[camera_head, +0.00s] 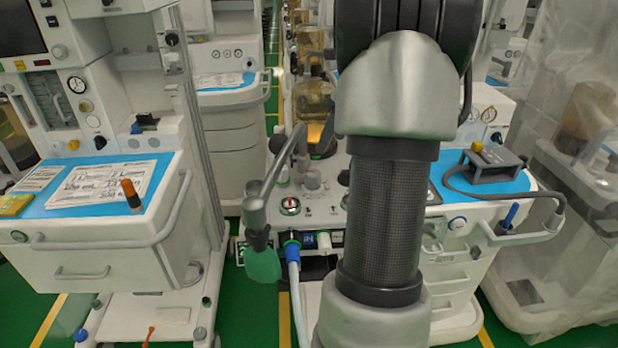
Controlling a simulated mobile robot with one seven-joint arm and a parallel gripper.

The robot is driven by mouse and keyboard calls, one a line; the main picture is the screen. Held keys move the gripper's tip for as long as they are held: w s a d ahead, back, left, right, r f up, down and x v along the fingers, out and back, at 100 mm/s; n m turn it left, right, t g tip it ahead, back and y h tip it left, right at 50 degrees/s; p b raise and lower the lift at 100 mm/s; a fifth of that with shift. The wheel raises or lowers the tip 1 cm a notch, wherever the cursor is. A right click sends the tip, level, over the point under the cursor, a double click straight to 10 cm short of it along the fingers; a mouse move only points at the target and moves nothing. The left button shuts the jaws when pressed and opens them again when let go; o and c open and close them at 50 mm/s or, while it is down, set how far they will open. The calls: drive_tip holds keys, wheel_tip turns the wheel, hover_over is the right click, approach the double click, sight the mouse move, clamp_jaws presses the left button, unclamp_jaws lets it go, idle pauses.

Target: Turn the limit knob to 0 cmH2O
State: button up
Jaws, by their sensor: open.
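The centre cart's front panel (330,215) shows left of my arm. A small round knob or dial (290,206) with a dark rim and a red and white face sits on it. A grey rounded cap (312,178) stands just behind it. I cannot tell for sure which part is the limit knob, and no scale can be read. My arm rises through the middle of the picture and hides part of the cart. My gripper is not in view.
A grey jointed arm with a green bag (262,264) hangs at the panel's left. A blue and white hose (293,255) runs down beside it. A left cart (110,235) has a front rail. A grey device (490,165) lies on the right worktop. Plastic sheeting (575,120) covers equipment at right.

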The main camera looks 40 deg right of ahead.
sight(314, 172)
drive_tip(key=b+x, duration=0.3)
drive_tip(key=x, duration=1.2)
drive_tip(key=shift+b, duration=0.4)
drive_tip(key=c, duration=1)
drive_tip(key=shift+c, duration=0.2)
drive_tip(key=shift+r+p, duration=0.1)
drive_tip(key=shift+p, duration=0.25)
